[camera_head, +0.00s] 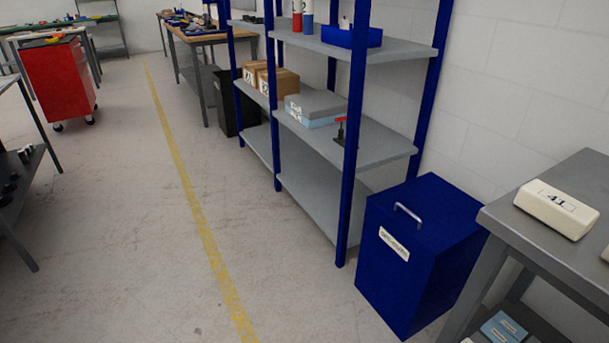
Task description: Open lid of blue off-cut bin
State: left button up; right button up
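The blue off-cut bin (398,283) stands on the floor right of centre, between the blue shelving rack and a grey table. It is a tall box with a white label (394,244) on its front face; the print is too small to read surely. Its flat blue lid (440,212) looks closed and carries a light metal handle (407,214) near the front-left edge. Neither of my grippers shows in the head view.
A blue-framed rack (352,140) with grey shelves stands left of the bin. A grey table (540,232) with a white block (556,209) marked 41 stands close at right. The floor (130,250) left of the bin is clear, crossed by a yellow line (190,192). A red cabinet (60,78) is far left.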

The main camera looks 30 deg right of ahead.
aim_at(438, 215)
jog(key=u, duration=0.1)
jog(key=i, duration=2.15)
jog(key=z, duration=1.6)
jog(key=i, duration=1.05)
jog(key=z, duration=1)
